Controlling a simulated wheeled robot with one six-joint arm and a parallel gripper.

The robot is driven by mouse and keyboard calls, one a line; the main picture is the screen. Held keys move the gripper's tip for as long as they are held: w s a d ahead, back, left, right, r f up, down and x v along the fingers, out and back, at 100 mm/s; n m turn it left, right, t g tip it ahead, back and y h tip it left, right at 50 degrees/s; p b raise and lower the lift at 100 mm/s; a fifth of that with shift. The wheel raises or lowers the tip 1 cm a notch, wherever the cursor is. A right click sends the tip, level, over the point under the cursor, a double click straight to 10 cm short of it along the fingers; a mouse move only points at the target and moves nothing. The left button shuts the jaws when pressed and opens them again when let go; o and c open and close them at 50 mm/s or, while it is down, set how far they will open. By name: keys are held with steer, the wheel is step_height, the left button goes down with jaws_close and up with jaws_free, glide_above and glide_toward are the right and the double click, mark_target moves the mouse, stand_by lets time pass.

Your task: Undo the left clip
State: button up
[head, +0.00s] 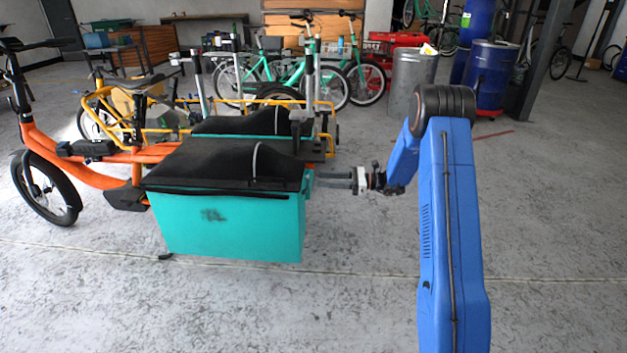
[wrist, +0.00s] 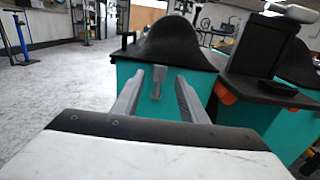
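A teal cargo box (head: 230,222) with a black soft cover (head: 225,165) sits on the orange cargo bike. In the wrist view, a small grey clip (wrist: 157,82) hangs below the black cover on the end of the teal box (wrist: 128,72). My gripper (head: 318,180) is beside the right end of the box in the head view. In the wrist view, my gripper (wrist: 159,76) has its two grey fingers apart, with the clip appearing between them. I cannot tell whether the fingers touch the box. The clip is not visible in the head view.
A second teal box with a black cover (head: 240,122) stands behind the first. In the wrist view, a black ledge with orange parts (wrist: 226,92) is close on the right. The floor (head: 250,310) in front is clear. Blue drums (head: 490,75) stand far back.

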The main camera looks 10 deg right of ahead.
steer(key=shift+x, duration=2.55)
steer(key=shift+c, duration=0.3)
jaws_close()
